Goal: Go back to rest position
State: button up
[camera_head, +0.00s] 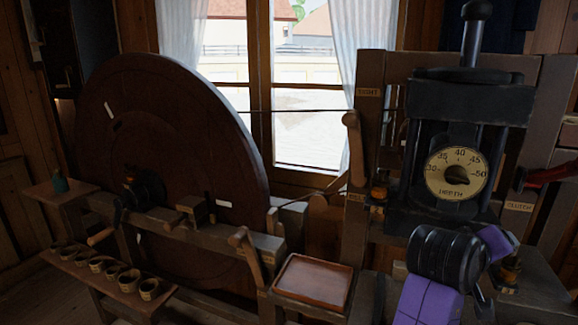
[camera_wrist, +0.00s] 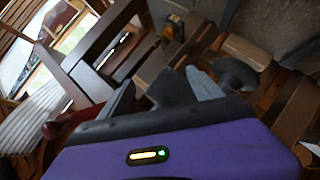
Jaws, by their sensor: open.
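My gripper (camera_wrist: 165,90) shows in the wrist view beyond its purple housing. Its dark jaws are apart, and I see nothing held between them. Wooden beams and small metal parts of the machine lie close behind the jaws; I cannot tell whether anything touches. In the head view my purple and black arm is bent at the lower right, in front of the machine. The jaws are not clear there.
A black press with a depth dial (camera_head: 456,174) stands behind my arm. A red-handled lever (camera_head: 548,176) is at its right. A shallow tray (camera_head: 312,281) sits left of my arm. A large wooden wheel (camera_head: 170,140) and a shelf of several small cups (camera_head: 101,264) are further left.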

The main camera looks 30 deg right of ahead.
jog(key=w+a+f+n+t+h, duration=0.1)
jog(key=w+a+f+n+t, duration=0.2)
jog(key=w+a+n+t, duration=0.45)
jog(key=s+a+f+n+t+y, duration=0.1)
jog(key=s+a+f+t+y, duration=0.1)
jog(key=s+a+f+y, duration=0.2)
jog(key=s+a+f+n+t+y, duration=0.1)
jog(key=s+a+f+t+y, duration=0.1)
jog(key=s+a+f+y, duration=0.2)
jog(key=s+a+f+n+t+y+b, duration=0.1)
jog(key=s+a+f+n+t+y, duration=0.1)
jog(key=a+f, duration=0.6)
jog(key=shift+s+a+f+t+y, duration=0.15)
jog(key=shift+s+a+y, duration=0.3)
jog(key=shift+a, duration=0.45)
jog(key=shift+s+a+f+t+y, duration=0.1)
jog(key=shift+s+a+t+y, duration=0.1)
jog(key=shift+s+a, duration=0.6)
jog(key=shift+s+a+f+t+y, duration=0.1)
jog(key=shift+s+a+t+y, duration=0.2)
jog(key=shift+a, duration=0.75)
jog(key=s+a+m+y, duration=0.2)
jog(key=s+a+m, duration=0.3)
jog(key=s+a, duration=0.3)
jog(key=s+r, duration=0.1)
jog(key=s, duration=0.3)
jog(key=shift+a+g, duration=0.3)
jog(key=shift+m, duration=0.25)
jog(key=shift+c, duration=0.2)
